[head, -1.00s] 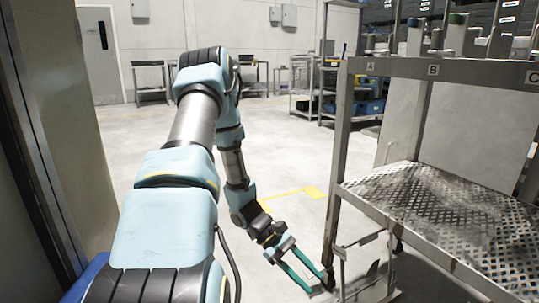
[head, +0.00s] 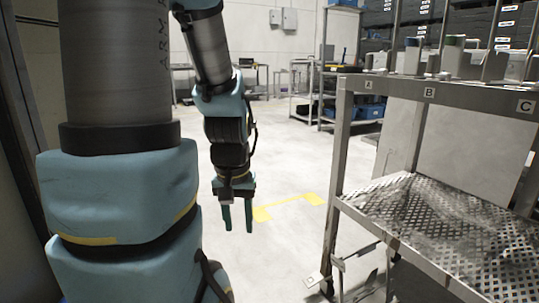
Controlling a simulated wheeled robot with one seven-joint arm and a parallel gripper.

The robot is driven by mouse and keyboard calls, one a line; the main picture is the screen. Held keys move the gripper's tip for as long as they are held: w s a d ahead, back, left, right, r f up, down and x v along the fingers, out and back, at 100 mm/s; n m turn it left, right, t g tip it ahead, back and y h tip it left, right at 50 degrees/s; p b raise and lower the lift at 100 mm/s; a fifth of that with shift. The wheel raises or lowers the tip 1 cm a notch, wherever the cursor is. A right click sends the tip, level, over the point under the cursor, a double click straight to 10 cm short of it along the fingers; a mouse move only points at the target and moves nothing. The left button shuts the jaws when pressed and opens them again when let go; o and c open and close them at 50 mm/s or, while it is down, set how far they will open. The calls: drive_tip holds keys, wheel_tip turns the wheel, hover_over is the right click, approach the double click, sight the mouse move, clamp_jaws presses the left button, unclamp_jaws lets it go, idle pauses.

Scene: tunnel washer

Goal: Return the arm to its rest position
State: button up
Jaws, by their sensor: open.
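My arm rises at the left of the head view and bends over, with its blue and grey links filling much of that side. My gripper (head: 237,218) hangs from it, pointing down, left of the metal rack. Its two dark green fingers are apart with nothing between them. The gripper is clear of the rack and appears to be above the open floor.
A metal rack (head: 432,92) with labels A, B and C and a perforated lower shelf (head: 440,235) stands at the right. Yellow floor marking (head: 290,206) lies beyond the gripper. A wall or panel edge is close at the far left. The middle floor is free.

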wheel_tip(320, 180, up, 37)
drive_tip(key=p, duration=3.6)
drive_tip(key=shift+c, duration=0.3)
